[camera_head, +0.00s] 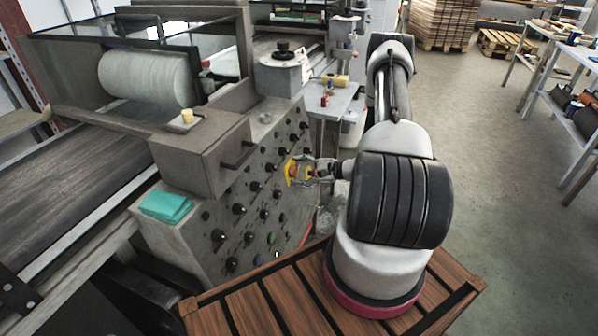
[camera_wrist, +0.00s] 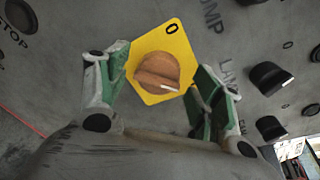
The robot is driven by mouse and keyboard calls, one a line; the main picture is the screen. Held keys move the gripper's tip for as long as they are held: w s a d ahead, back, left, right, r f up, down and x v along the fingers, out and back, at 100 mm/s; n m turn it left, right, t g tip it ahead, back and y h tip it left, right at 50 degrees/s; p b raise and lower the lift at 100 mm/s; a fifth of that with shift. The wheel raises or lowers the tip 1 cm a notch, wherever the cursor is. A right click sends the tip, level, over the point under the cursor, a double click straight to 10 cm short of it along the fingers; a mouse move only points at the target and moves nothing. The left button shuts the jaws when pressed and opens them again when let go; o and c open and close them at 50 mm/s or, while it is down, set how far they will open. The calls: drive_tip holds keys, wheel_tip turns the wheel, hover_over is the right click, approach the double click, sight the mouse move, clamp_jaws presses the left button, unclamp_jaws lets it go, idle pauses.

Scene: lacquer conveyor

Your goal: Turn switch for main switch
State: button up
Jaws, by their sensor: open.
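The main switch is an orange-brown knob (camera_wrist: 157,72) on a yellow plate (camera_wrist: 178,42) marked "0". In the wrist view the knob's raised grip, with a pale mark at its right end, lies roughly across the picture. My gripper (camera_wrist: 163,68) is open, with one green-padded finger to the left of the knob and one to the right. Gaps show between the fingers and the knob. In the head view the yellow plate (camera_head: 291,172) is on the grey control panel, with my gripper (camera_head: 309,171) right in front of it.
The sloping panel (camera_head: 225,222) carries several black knobs (camera_head: 239,209) around the switch. In the wrist view a black knob (camera_wrist: 270,78) sits to the right of my gripper. A grey box (camera_head: 205,150) juts out above the panel.

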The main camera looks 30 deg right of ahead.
drive_tip(key=shift+w+a, duration=0.15)
drive_tip(key=c, duration=1)
drive_tip(key=shift+n, duration=0.3)
drive_tip(key=n, duration=0.3)
drive_tip(key=shift+h, duration=0.3)
drive_tip(key=n, duration=0.4)
drive_tip(key=shift+f+t+h, duration=0.1)
drive_tip(key=shift+t+h, duration=0.2)
drive_tip(key=shift+t, duration=0.1)
drive_tip(key=n, duration=0.6)
drive_tip(key=n+t, duration=0.1)
drive_tip(key=n, duration=0.2)
drive_tip(key=shift+f, duration=0.25)
drive_tip(key=shift+a, duration=0.1)
